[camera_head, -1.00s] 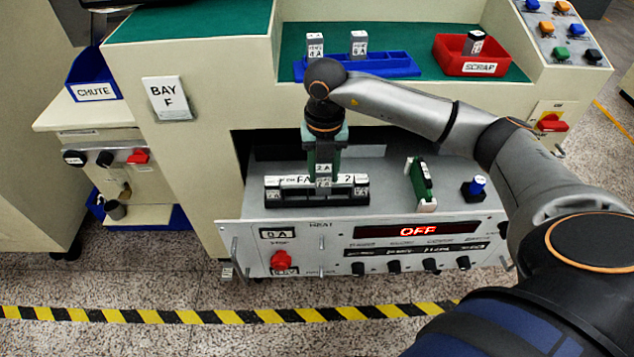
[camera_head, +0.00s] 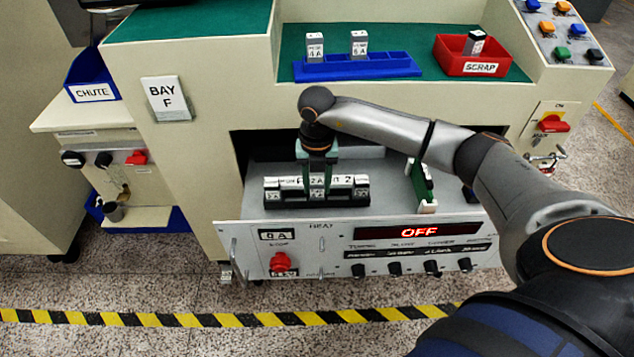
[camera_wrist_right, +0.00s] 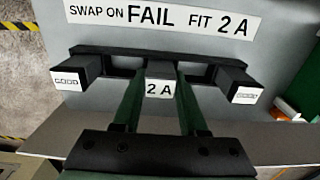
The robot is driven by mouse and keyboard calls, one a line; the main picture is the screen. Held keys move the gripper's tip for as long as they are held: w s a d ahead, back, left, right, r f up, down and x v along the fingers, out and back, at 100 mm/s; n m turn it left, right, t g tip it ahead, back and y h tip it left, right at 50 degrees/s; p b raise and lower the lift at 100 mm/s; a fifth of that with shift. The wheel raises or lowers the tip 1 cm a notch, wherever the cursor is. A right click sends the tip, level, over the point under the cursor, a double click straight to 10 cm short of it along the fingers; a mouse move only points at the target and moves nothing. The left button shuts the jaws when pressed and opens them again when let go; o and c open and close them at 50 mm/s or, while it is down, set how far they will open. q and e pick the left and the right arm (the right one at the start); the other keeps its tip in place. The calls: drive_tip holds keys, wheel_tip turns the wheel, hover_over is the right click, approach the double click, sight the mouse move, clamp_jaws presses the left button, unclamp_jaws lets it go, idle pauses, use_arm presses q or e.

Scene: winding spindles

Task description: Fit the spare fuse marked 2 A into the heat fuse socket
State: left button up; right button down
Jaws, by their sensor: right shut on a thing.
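The fuse marked 2 A (camera_wrist_right: 159,88) is pinched between the green fingers of my right gripper (camera_wrist_right: 160,76); the gripper also shows in the head view (camera_head: 317,182), pointing down. The fuse is at the middle of the black socket block (camera_head: 283,201), between two other fuses, left (camera_wrist_right: 68,79) and right (camera_wrist_right: 243,94). The socket block also shows in the wrist view (camera_wrist_right: 118,53). I cannot tell how deep the fuse sits. The fingers partly hide the middle socket. My left gripper is not in view.
A blue rack (camera_head: 385,68) with two upright fuses and a red SCRAP tray (camera_head: 470,69) holding one fuse stand on the green top above. A green board (camera_head: 421,184) stands right of the block, near my arm. The front panel display (camera_head: 418,230) reads OFF.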

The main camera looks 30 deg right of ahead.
sight(317, 181)
drive_tip(key=shift+c, duration=2.2)
unclamp_jaws()
drive_tip(key=shift+f, duration=0.1)
drive_tip(key=shift+r, duration=0.45)
wheel_tip(317, 181, up, 12)
drive_tip(key=p, duration=0.1)
drive_tip(key=shift+f, duration=0.25)
